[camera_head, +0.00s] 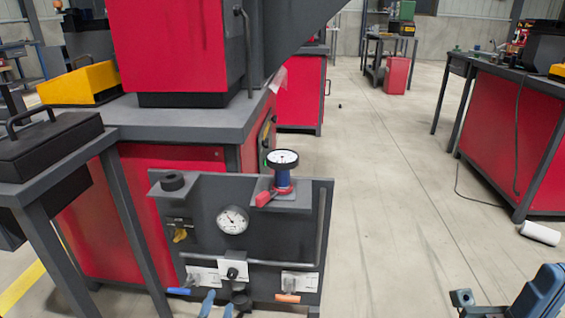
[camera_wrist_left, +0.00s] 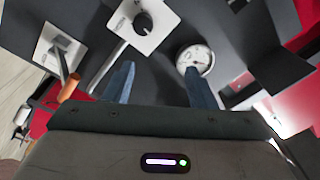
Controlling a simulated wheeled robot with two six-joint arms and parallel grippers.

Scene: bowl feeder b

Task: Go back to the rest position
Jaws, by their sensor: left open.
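My left gripper (camera_head: 218,305) shows at the bottom edge of the head view, its two blue fingertips apart, in front of the lower part of a dark control panel (camera_head: 285,228). In the left wrist view its blue fingers (camera_wrist_left: 160,88) are also apart, with nothing between them. Behind them are the panel's black knob (camera_wrist_left: 143,22) on a white plate, a round gauge (camera_wrist_left: 195,60) and an orange-handled lever (camera_wrist_left: 68,88). At the lower right of the head view, a dark blue part (camera_head: 540,293) looks like my right arm; its jaws cannot be made out.
The panel also carries a blue-handled lever (camera_head: 180,291) and a red-and-blue gauge unit (camera_head: 282,175) on top. A grey table (camera_head: 60,165) stands close at left, beside a red machine base (camera_head: 125,185). Open floor (camera_head: 400,200) lies to the right, before a red workbench (camera_head: 510,135).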

